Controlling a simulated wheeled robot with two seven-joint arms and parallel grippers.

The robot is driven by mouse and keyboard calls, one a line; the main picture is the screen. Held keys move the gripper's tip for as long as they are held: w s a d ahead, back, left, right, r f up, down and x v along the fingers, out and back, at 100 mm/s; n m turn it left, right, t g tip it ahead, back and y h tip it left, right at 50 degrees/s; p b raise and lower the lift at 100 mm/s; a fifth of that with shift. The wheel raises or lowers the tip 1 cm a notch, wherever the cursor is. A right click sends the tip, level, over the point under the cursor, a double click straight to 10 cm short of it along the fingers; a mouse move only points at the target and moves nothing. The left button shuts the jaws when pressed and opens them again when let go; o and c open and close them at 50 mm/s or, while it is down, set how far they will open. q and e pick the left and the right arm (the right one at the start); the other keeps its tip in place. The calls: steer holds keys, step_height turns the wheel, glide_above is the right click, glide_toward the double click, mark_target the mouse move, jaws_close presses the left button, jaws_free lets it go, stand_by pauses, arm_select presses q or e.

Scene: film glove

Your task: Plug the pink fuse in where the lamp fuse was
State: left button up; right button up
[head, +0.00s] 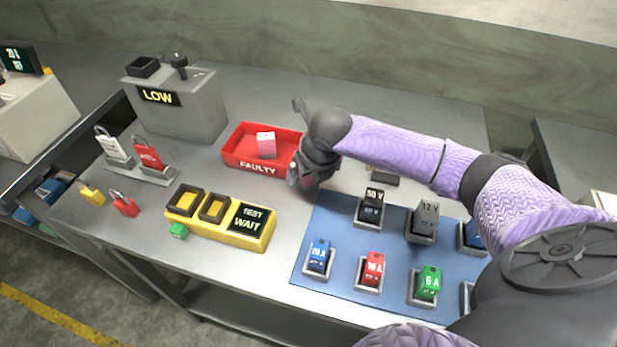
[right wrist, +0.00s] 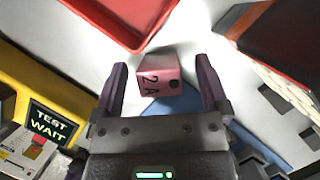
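The pink fuse (right wrist: 157,80), marked 2 A, sits between the two fingers of my right gripper (right wrist: 160,92) in the right wrist view. The fingers are apart, with gaps on both sides of it. In the head view my right gripper (head: 305,180) is low over the table, between the red tray and the blue mat, and mostly hides this fuse. Another pink block with a pale top (head: 266,145) lies in the red FAULTY tray (head: 237,157). The blue fuse mat (head: 335,225) carries several socketed fuses; I cannot tell which place was the lamp's. My left gripper is not in view.
A grey box (head: 185,110) reads LOW. Padlocks (head: 146,153) stand on a rack at the left.

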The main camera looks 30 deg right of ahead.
jaws_close()
step_height(320, 180, up, 9)
steer(key=p, duration=0.3)
steer(key=shift+r, duration=0.6)
steer(key=shift+a+f+m, duration=0.15)
steer(key=shift+a+m, duration=0.25)
steer(key=shift+m, duration=0.2)
steer(key=s+a+r+m+g+b, duration=0.1)
steer(key=s+a+m+g, duration=0.3)
steer(key=m, duration=1.3)
steer(key=s+a+r+m+g+b, duration=0.1)
steer(key=s+a+m+g, duration=0.3)
steer(key=m, duration=1.3)
steer(key=shift+a+g, duration=0.6)
steer(key=shift+a, duration=0.35)
steer(key=shift+f, duration=0.1)
